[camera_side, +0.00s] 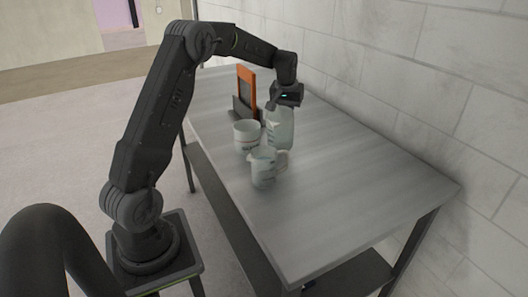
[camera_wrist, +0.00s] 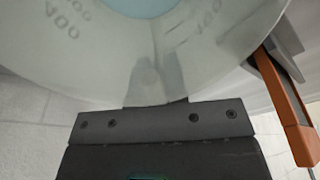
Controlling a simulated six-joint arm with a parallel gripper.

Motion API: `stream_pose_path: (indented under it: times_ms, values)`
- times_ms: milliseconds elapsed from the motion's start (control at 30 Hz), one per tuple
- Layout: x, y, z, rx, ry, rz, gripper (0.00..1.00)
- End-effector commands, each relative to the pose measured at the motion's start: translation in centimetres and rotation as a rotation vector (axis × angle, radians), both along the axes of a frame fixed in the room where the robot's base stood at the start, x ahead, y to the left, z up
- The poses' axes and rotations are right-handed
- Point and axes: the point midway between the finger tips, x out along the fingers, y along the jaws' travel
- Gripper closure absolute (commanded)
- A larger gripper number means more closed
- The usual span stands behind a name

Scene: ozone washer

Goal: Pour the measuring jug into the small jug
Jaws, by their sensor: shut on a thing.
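The measuring jug (camera_side: 281,130) is a tall translucent vessel that looks about upright above or on the table; I cannot tell whether its base touches. My gripper (camera_side: 283,101) is shut on it near its top. In the wrist view the measuring jug (camera_wrist: 95,58) fills the upper part, with printed numbers such as 400 and pale blue inside. The small jug (camera_side: 262,170), with a spout and a handle at its right, stands upright on the table in front of it. Its inside is not clear. The fingertips are partly hidden by the jug.
A white pot (camera_side: 246,138) with markings stands left of the measuring jug, close to both jugs. Behind it is an orange-framed board (camera_side: 246,84) in a dark stand; its orange edge also shows in the wrist view (camera_wrist: 292,112). The table's right half (camera_side: 370,185) is clear. A block wall runs behind.

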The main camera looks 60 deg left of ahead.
Motion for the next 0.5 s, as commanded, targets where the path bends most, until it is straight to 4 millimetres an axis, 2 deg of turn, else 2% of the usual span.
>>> stream_pose_path:
  times_ms: [200,500]
  values:
    - [0.6,0.6,-1.7,-0.079,0.085,0.001,1.0]
    - [1.0,0.9,-2.2,-0.124,0.133,0.001,1.0]
